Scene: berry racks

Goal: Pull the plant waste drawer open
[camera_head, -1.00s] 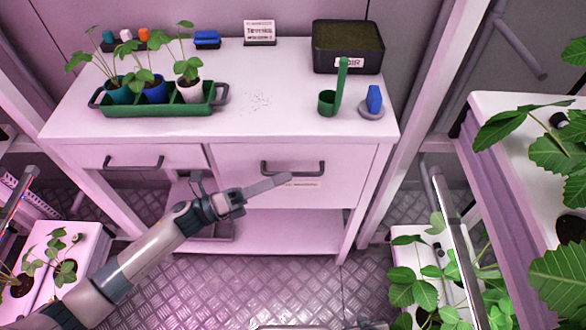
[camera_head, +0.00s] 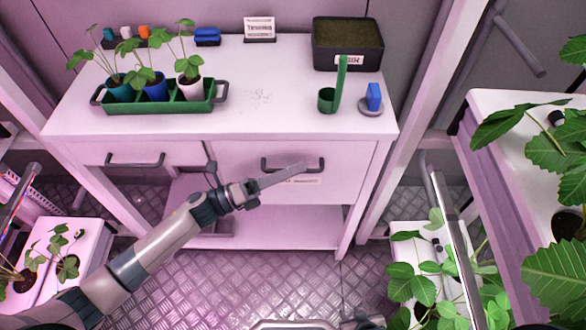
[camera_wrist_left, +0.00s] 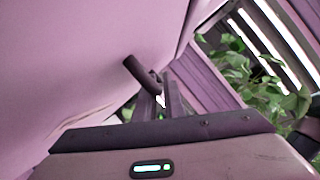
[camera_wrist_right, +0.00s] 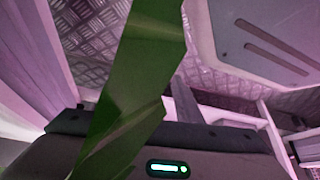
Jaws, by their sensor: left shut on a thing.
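The wide right drawer (camera_head: 235,178) in the white bench has a dark bar handle (camera_head: 273,165) and a small label, too small to read, below it. Its front looks flush with the bench. My left gripper (camera_head: 302,168) reaches across the drawer front and is shut on the right part of the handle. In the left wrist view the handle (camera_wrist_left: 140,75) shows as a dark bar with its end between the fingers. My right gripper (camera_wrist_right: 182,95) shows only in its own wrist view, partly hidden by a large green leaf; its opening is unclear.
On the bench stand a green tray (camera_head: 222,98) of potted seedlings, a soil box (camera_head: 347,62), a green scoop (camera_head: 328,98) and a blue object (camera_head: 373,97). A narrower drawer (camera_head: 185,155) is at left. Leafy plants crowd the right. Metal floor (camera_head: 300,270) in front is clear.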

